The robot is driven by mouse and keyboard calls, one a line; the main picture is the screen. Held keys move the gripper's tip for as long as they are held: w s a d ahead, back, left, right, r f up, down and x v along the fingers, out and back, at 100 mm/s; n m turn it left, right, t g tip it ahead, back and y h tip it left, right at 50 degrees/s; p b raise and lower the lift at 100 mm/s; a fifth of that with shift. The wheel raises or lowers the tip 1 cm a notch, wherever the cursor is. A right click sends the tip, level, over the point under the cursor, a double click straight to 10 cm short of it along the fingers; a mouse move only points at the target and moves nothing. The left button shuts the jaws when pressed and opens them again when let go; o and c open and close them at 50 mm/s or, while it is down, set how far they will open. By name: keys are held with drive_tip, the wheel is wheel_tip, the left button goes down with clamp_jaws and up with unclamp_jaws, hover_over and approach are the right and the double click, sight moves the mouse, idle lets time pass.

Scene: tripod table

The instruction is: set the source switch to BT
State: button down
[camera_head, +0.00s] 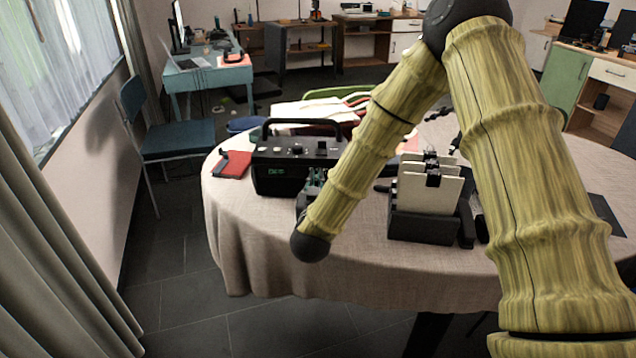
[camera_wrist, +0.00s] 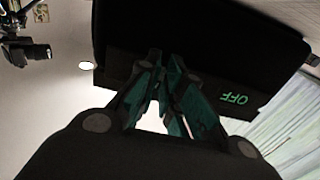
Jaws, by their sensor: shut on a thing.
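The black radio (camera_head: 262,184) with its carry handle stands on the left part of the round table. Its front has green lettering and small knobs sit along its top. In the wrist view the dark radio (camera_wrist: 200,30) fills the top, with green letters "OFF" (camera_wrist: 233,98) seen upside down. My gripper (camera_head: 314,180) is at the right part of the radio's front, partly covered by my arm. In the wrist view its teal fingers (camera_wrist: 165,72) are close together against the radio, shut on a small part that seems to be the source switch. The fingers hide that part.
The tablecloth-covered table (camera_head: 345,270) also holds a red booklet (camera_head: 232,165) left of the radio and a black holder with white cards (camera_head: 425,228) to the right. Folded cloths lie behind the radio. A blue chair (camera_head: 178,138) stands at the left.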

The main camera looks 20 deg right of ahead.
drive_tip(key=shift+w+a, duration=0.35)
drive_tip(key=shift+a, duration=0.55)
drive_tip(key=c, duration=1.6)
unclamp_jaws()
drive_tip(key=shift+o, duration=0.2)
drive_tip(key=shift+s, duration=0.1)
drive_tip(key=v, duration=1.2)
